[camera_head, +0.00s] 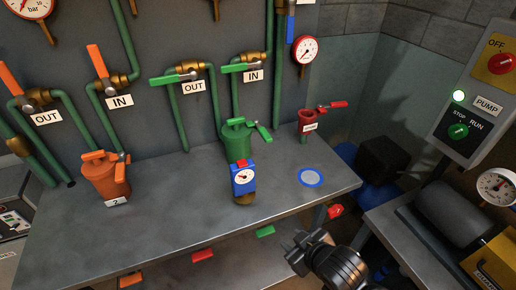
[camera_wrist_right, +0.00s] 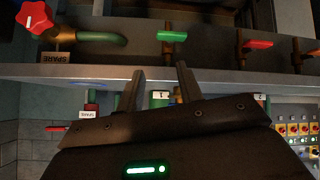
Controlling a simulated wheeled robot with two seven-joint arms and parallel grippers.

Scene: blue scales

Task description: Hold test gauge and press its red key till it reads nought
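The test gauge (camera_head: 243,182) is a small blue box with a white round dial and a brass foot. In the right wrist view the fingers of this gripper (camera_wrist_right: 159,85) stand apart with nothing held. I cannot make out the gauge there. My left gripper is not in view.
The grey bench (camera_head: 185,215) bears an orange canister (camera_head: 106,178), the green canister (camera_head: 236,142), a red fitting (camera_head: 309,122) and a blue-rimmed disc (camera_head: 311,177). Coloured valve handles stick out below its front edge. A pump panel (camera_head: 475,95) and machine stand at right.

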